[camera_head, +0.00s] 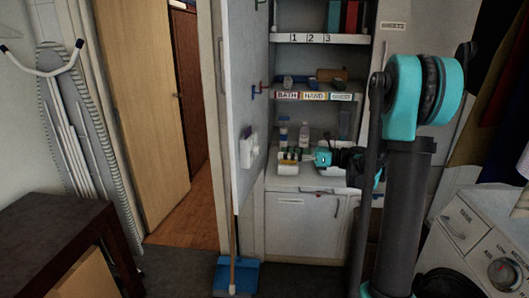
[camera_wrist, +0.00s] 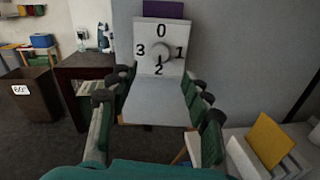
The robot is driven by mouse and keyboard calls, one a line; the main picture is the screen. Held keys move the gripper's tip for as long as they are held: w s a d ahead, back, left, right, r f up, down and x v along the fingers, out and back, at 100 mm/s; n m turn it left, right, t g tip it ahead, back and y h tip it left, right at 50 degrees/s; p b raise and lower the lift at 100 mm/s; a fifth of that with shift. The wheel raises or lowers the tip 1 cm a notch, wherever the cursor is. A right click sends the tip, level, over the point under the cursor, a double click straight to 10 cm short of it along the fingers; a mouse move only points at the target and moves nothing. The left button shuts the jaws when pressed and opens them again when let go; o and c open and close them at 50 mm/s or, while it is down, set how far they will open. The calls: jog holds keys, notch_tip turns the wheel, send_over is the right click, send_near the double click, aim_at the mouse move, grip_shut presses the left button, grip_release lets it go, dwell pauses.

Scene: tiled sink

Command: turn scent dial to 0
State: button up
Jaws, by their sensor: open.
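The scent dial (camera_wrist: 162,53) is a round grey knob on an upright white panel marked 0 at the top, 1 right, 2 bottom and 3 left. Its dark pointer seems to be at the lower side, near 2, but it is small. A pale grey block (camera_wrist: 155,102) juts out below the panel. My gripper (camera_wrist: 160,88) is open, with its green, dark-tipped fingers either side of this block and nothing held. In the head view my gripper (camera_head: 288,154) is by the cabinet, facing a small white fixture (camera_head: 249,149) on the open door; the numerals cannot be read there.
A purple piece (camera_wrist: 163,10) tops the panel. Cabinet shelves (camera_head: 315,96) carry labels and bottles, with a counter below. A blue dustpan (camera_head: 236,276) stands at the door's foot. A dark table (camera_head: 55,235) is at left and a white washer (camera_head: 480,235) at right.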

aim_at(257, 150)
jog(key=w+a, duration=0.1)
jog(key=a, duration=0.7)
jog(key=shift+w+a, duration=0.15)
jog(key=shift+a, duration=0.1)
jog(key=shift+c, duration=0.4)
grip_shut()
